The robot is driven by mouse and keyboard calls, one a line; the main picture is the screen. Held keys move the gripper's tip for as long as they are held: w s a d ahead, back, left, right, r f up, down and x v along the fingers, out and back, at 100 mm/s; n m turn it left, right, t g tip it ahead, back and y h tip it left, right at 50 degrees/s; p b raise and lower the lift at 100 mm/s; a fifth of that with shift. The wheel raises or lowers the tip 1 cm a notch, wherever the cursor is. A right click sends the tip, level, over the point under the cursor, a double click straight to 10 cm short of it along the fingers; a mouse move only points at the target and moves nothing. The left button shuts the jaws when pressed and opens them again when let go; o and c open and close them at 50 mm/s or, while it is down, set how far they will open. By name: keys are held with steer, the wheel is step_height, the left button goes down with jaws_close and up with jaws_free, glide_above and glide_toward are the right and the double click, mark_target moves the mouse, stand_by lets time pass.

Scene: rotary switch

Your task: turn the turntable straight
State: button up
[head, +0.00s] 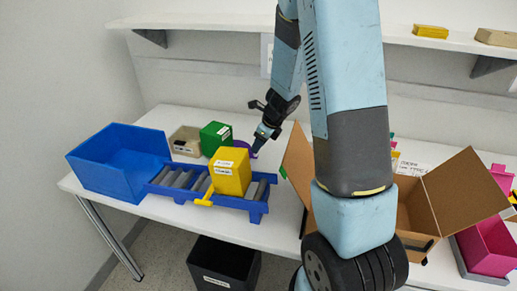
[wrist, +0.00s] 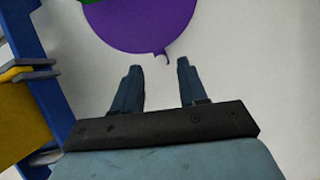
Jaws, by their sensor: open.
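The turntable looks to be the purple disc (wrist: 140,24), which shows at the top of the wrist view with a small tab (wrist: 163,57) on its near edge. In the head view only a bit of purple (head: 242,145) shows behind the yellow box and beside my gripper (head: 256,151). In the wrist view my gripper (wrist: 158,68) is open and empty, its fingertips just short of the tab and apart from the disc. A green box (head: 215,138) is at the disc's left; I cannot tell if it rests on it.
A blue roller conveyor (head: 258,207) carries a yellow box (head: 230,172) close on my gripper's left. A blue bin (head: 120,160) and a tan box (head: 185,140) stand further left. An open cardboard box (head: 455,190) is on the right. White table is bare around the fingers.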

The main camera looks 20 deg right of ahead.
steer(key=shift+x, duration=1.45)
jaws_close()
